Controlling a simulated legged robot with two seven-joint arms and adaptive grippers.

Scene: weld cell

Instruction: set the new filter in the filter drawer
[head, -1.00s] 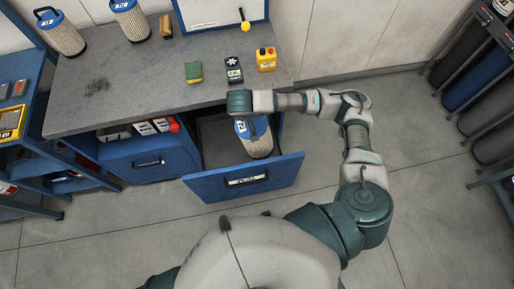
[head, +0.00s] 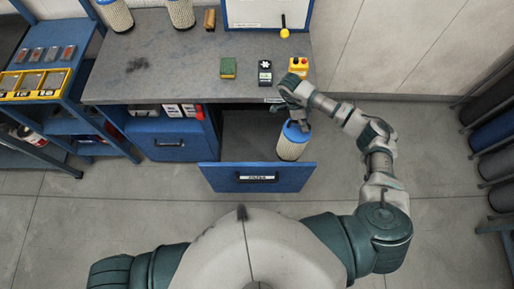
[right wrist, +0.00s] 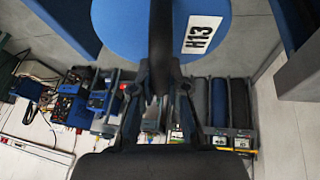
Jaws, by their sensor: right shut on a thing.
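A filter with a blue cap (head: 296,132) and a pale pleated body (head: 291,150) is at the right side of the open filter drawer (head: 257,177). My right gripper (head: 304,122) is above the cap and shut on the filter's dark handle. In the right wrist view the blue cap (right wrist: 125,30) shows a white H13 label, with the handle between the fingers (right wrist: 163,78). The filter looks upright. I cannot tell whether it touches the drawer floor or hangs above it. The left part of the drawer is empty. My left gripper is out of view.
Two more blue-capped filters (head: 116,14) (head: 181,12) stand on the grey bench (head: 190,70). A green sponge (head: 228,67), a dark meter (head: 265,72) and a yellow box (head: 298,66) lie near its edge. A blue shelf unit (head: 78,62) is at left, dark cylinders (head: 492,135) at right.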

